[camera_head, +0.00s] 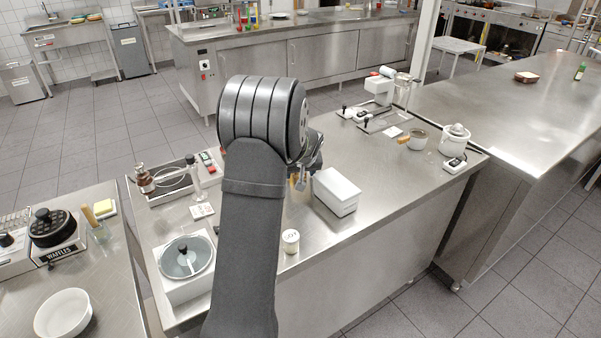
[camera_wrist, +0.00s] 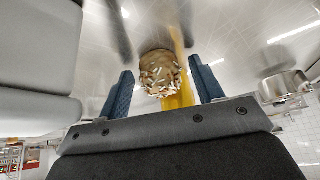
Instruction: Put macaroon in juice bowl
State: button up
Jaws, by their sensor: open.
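A round brown thing topped with pale sprinkles, which looks like the macaroon (camera_wrist: 158,72), shows in the wrist view between the two blue fingers of my gripper (camera_wrist: 161,70). The fingers stand apart, with visible gaps on both sides of it. A yellow thing (camera_wrist: 181,97) shows beside and behind it. In the head view my gripper is mostly hidden behind my arm, and I cannot make out the macaroon there. I cannot tell which vessel is the juice bowl. A white bowl (camera_head: 63,314) stands on the left counter, and a small bowl (camera_head: 417,139) stands toward the back right.
A white box (camera_head: 336,191) stands just right of my gripper. A small labelled jar (camera_head: 290,241) is nearer.

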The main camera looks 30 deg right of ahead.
jog(key=v, duration=1.1)
jog(key=shift+o, duration=0.6)
jog(key=shift+s+a+r, duration=0.15)
jog(key=shift+s+r, duration=0.1)
jog(key=shift+r, duration=0.4)
